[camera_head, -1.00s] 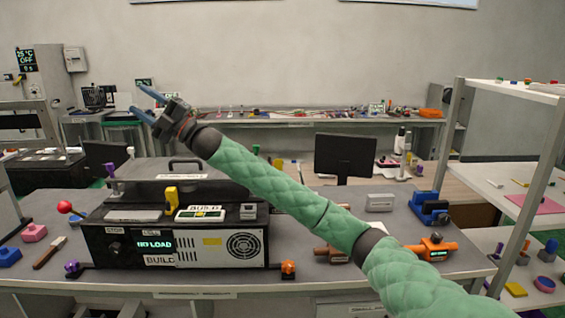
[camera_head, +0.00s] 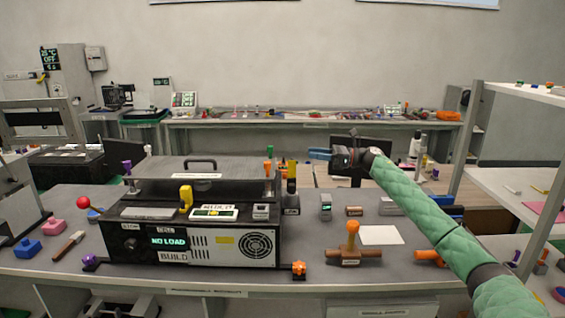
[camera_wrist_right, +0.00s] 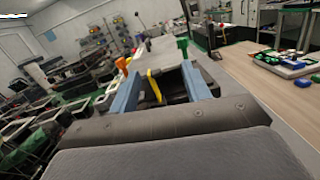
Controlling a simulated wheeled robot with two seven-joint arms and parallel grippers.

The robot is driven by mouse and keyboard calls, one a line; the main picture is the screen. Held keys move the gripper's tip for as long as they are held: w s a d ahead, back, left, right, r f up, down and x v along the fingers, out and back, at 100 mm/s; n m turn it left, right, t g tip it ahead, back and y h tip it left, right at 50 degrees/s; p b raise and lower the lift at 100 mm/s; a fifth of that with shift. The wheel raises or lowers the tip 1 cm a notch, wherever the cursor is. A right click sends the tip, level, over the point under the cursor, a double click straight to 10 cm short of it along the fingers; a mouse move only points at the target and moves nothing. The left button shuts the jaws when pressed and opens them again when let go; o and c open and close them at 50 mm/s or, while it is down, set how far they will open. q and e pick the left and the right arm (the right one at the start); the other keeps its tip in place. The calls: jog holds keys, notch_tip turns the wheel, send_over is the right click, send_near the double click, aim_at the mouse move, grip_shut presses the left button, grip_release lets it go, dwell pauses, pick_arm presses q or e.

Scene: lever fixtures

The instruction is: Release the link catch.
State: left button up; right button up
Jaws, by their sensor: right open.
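My right gripper (camera_head: 318,154) is open and empty, with blue fingers pointing left, raised above the back right of the bench. The open fingers also show in the right wrist view (camera_wrist_right: 160,80), with a yellow upright piece (camera_wrist_right: 154,86) visible between them, farther off. A black machine (camera_head: 130,243) with a "NO LOAD" display stands on the bench, left of the gripper. It has a yellow lever (camera_head: 186,196), a purple knob (camera_head: 89,260) and an orange knob (camera_head: 299,268) at its lower corners. I cannot tell which part is the link catch. My left gripper is out of view.
A brown fixture (camera_head: 352,258) with an upright orange handle stands right of the machine. Behind are a yellow-topped post (camera_head: 291,190) and small blocks. A red ball (camera_head: 83,202) is at the left. A shelf frame (camera_head: 470,140) bounds the right.

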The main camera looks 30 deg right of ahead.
aim_at(292, 159)
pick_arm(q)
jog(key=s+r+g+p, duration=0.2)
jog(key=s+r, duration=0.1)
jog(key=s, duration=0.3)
pick_arm(e)
jog(key=w+a, duration=0.1)
jog(key=a, duration=0.1)
jog(key=w+a+f+n+g, duration=0.1)
jog(key=a, duration=0.2)
jog(key=w+a+f+n, duration=0.1)
jog(key=a, duration=0.1)
jog(key=shift+w+a+p, duration=0.1)
jog(key=shift+a+p, duration=0.15)
jog(key=shift+p, duration=0.1)
jog(key=shift+w+a+f, duration=0.1)
jog(key=shift+a, duration=0.15)
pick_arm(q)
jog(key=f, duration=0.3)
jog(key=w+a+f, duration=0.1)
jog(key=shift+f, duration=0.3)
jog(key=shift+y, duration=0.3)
pick_arm(e)
jog(key=c, duration=0.9)
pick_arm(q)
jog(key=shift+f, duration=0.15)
pick_arm(e)
jog(key=shift+f, duration=0.1)
